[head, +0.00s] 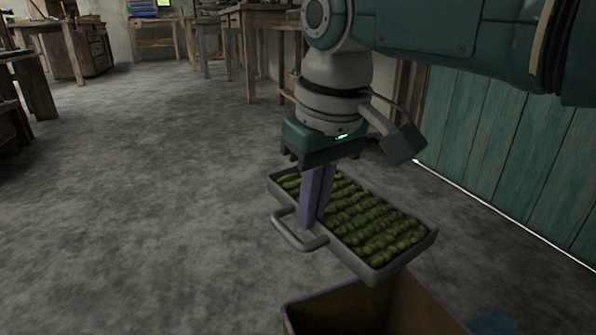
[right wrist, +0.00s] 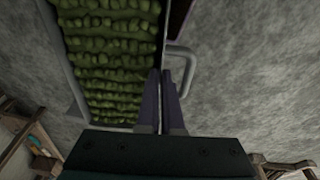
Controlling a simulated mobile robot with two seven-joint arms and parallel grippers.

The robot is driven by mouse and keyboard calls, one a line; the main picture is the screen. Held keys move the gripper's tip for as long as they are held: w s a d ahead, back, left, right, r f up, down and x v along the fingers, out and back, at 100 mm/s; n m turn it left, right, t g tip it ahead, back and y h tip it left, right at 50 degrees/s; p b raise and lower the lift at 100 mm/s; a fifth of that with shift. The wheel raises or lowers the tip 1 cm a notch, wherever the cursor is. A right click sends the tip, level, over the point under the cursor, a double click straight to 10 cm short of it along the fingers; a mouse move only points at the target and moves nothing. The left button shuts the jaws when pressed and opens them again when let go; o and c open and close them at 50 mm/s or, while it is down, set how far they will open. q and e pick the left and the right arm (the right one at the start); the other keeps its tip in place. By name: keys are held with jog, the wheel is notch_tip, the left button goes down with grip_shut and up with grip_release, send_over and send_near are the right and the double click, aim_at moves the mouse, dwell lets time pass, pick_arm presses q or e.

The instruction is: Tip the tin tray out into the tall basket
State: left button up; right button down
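The grey tin tray (head: 408,262) is full of rows of lumpy green pieces (head: 365,220) and looks roughly level, apparently off the floor. My right gripper (head: 314,225) points down at the tray's left side, beside the looped handle (head: 298,238). In the right wrist view its fingers (right wrist: 164,74) are close together at the rim of the tray (right wrist: 72,88), apparently pinching it; the exact contact is hard to see. The tall basket (head: 350,312), a brown open box, is at the bottom edge, cut off. The tray's near corner overlaps its far rim in the picture. My left gripper is out of view.
A teal plank wall (head: 500,150) runs along the right. Wooden tables (head: 250,20) and benches stand at the back and left. A blue thing (head: 492,322) shows beside the basket. The grey floor (head: 150,200) at the left and middle is clear.

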aim_at(382, 259)
jog(key=r+t+y+p, duration=0.1)
jog(key=p, duration=0.2)
jog(key=s+r+t+y+p, duration=0.1)
jog(key=t+p, duration=0.1)
jog(key=p, duration=0.1)
jog(key=s+d+r+t+y+p, duration=0.1)
jog(key=t+p, duration=0.1)
jog(key=p, duration=0.2)
jog(key=shift+s+d+r, duration=0.1)
jog(key=shift+s, duration=0.1)
jog(key=s+d+f+t+y+b, duration=0.4)
jog(key=s+d+t+y+b, duration=0.2)
jog(key=b, duration=1.5)
jog(key=shift+s+d+f+t+y, duration=0.35)
jog(key=shift+s+t+y, duration=0.85)
jog(key=shift+s+t, duration=1.35)
jog(key=shift+w+t, duration=0.5)
jog(key=shift+t, duration=0.05)
